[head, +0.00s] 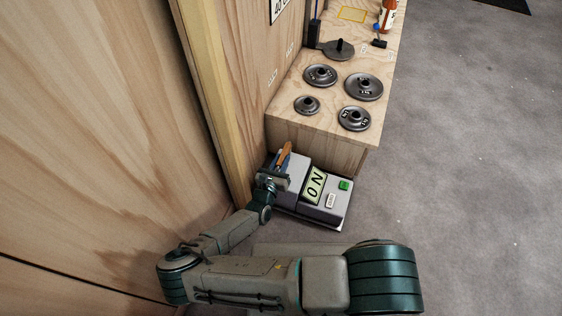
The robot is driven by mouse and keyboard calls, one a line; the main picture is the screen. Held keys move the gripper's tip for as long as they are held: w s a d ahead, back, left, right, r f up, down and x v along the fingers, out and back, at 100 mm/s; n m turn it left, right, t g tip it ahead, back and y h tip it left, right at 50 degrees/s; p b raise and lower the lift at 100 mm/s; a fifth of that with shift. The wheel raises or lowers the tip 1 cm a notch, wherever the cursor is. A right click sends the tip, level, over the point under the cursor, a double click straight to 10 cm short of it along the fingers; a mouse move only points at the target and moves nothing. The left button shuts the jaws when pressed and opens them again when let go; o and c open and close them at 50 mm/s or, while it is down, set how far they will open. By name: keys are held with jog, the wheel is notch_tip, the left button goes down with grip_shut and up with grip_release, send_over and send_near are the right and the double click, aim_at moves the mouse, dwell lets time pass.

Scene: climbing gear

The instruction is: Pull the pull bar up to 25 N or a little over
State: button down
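A grey force gauge box (287,211) sits low at the end of the wooden bench, with a pale display (314,185) that appears to read "0 N", turned sideways. An orange-brown bar (284,156), which looks like the pull bar, shows at the box's far left side. My gripper (276,178) is at the near end of this bar, over the box's left part. The fingers are small and partly hidden by my wrist, so I cannot tell whether they are closed on the bar or only around it.
A green button (344,185) and a white button (330,200) are beside the display. Several dark weight plates (363,87) lie on the wooden bench (308,130) behind. A tall plywood wall (100,130) stands close on the left. Grey floor (460,180) is clear on the right.

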jog(key=shift+d+r+p, duration=0.1)
jog(key=shift+r+p, duration=1.85)
jog(key=shift+p, duration=0.1)
dwell(0.8)
jog(key=shift+f, duration=0.15)
dwell(0.3)
jog(key=shift+f+b, duration=1.15)
jog(key=shift+f, duration=0.55)
jog(key=c, duration=1.1)
grip_release()
jog(key=shift+s, duration=0.1)
jog(key=p+v, duration=0.3)
jog(key=v, duration=1)
jog(key=shift+s+a, duration=0.2)
jog(key=shift+s, duration=0.15)
